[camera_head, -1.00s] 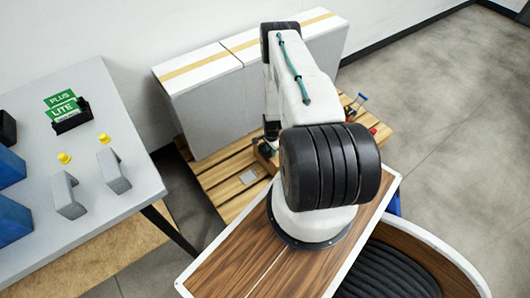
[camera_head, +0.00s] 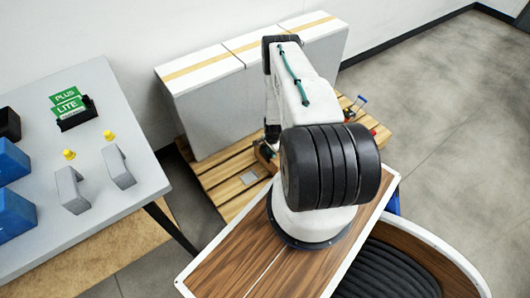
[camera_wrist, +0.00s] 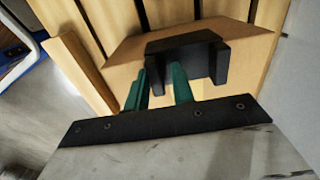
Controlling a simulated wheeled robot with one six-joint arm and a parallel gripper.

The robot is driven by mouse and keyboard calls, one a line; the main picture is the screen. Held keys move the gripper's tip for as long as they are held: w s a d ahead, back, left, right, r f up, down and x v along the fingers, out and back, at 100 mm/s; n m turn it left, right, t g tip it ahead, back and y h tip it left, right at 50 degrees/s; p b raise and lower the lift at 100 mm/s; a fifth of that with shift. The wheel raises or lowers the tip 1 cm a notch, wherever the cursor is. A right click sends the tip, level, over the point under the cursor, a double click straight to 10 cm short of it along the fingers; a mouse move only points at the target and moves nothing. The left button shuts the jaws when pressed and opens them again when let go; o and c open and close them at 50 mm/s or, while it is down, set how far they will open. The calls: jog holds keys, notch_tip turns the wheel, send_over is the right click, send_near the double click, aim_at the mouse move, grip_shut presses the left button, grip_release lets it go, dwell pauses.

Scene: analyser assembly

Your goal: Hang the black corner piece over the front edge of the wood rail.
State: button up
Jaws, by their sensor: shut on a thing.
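The black corner piece (camera_wrist: 188,54) is at the green fingertips of my gripper (camera_wrist: 158,88) in the wrist view. My gripper is shut on it. Two short black legs of the piece point toward the camera. Behind it is a light wood board (camera_wrist: 128,42), and a long wood strip (camera_wrist: 78,72) runs down the left; I cannot tell for sure which is the wood rail. I cannot tell whether the piece touches the wood. In the head view my arm hides the gripper and the piece.
Large white boxes (camera_head: 205,110) stand on a wooden pallet (camera_head: 215,180) by the wall. A grey table (camera_head: 90,205) at left holds grey brackets (camera_head: 72,190), yellow knobs (camera_head: 69,155), blue bins (camera_head: 10,215) and a black holder with green cards (camera_head: 76,116). Open floor (camera_head: 455,130) lies at right.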

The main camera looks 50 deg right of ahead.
jog(key=shift+s+f, duration=0.15)
jog(key=shift+s, duration=0.2)
jog(key=shift+s+d+r, duration=0.1)
jog(key=shift+r, duration=0.15)
grip_shut()
jog(key=shift+w+a+r, duration=0.2)
jog(key=shift+r, duration=2)
jog(key=shift+w+r, duration=0.1)
jog(key=shift+r, duration=0.05)
